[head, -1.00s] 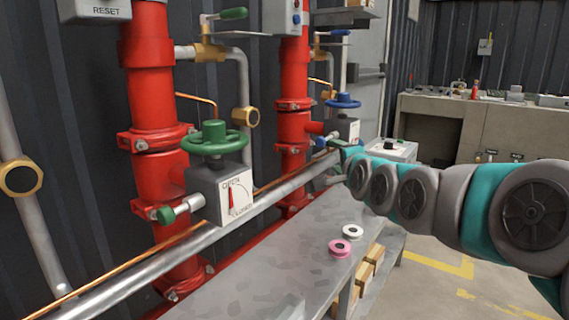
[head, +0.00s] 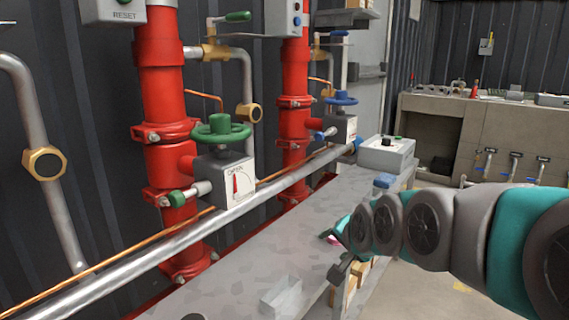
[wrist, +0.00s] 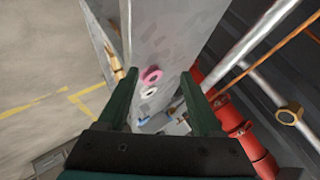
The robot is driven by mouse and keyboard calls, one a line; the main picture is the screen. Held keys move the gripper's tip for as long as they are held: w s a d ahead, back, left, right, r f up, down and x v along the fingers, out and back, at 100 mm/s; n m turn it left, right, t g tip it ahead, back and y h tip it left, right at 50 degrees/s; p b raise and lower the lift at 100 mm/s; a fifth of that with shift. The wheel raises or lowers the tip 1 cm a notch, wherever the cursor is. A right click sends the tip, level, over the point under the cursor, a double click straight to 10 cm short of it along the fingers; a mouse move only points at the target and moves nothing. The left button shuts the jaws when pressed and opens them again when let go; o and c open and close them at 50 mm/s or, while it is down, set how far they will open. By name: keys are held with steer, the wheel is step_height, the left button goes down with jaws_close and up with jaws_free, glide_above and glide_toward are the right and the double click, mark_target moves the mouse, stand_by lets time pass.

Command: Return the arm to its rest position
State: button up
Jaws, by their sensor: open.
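My teal and grey arm reaches in from the right of the head view. My gripper (head: 335,252) is above the grey bench, near its front edge, with its fingers apart. In the wrist view my gripper (wrist: 158,76) shows two dark green fingers spread wide with nothing held between them. Beyond the fingers a pink ring (wrist: 152,74) and a white ring (wrist: 149,93) lie on the bench. In the head view my gripper hides the white ring and most of the pink one.
Red pipes (head: 165,90) with a green handwheel (head: 220,130) and a blue handwheel (head: 341,100) stand behind the bench (head: 250,250). A silver pipe (head: 240,210) runs along it. A grey box (head: 386,152) sits at its far end. Open floor (head: 420,290) lies right.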

steer(key=s+d+f+n+g, duration=0.1)
steer(key=s+f+n+g, duration=0.1)
steer(key=s, duration=0.9)
steer(key=s+d+f+n+g+h, duration=0.1)
steer(key=s+f+n+g, duration=0.2)
steer(key=s, duration=0.8)
steer(key=s+d+f+n+g+h, duration=0.1)
steer(key=s+d+f+n+g, duration=0.1)
steer(key=s+f+g, duration=0.4)
steer(key=s+f+n, duration=0.1)
steer(key=s, duration=0.4)
steer(key=shift+s+f, duration=0.3)
steer(key=shift+f, duration=0.1)
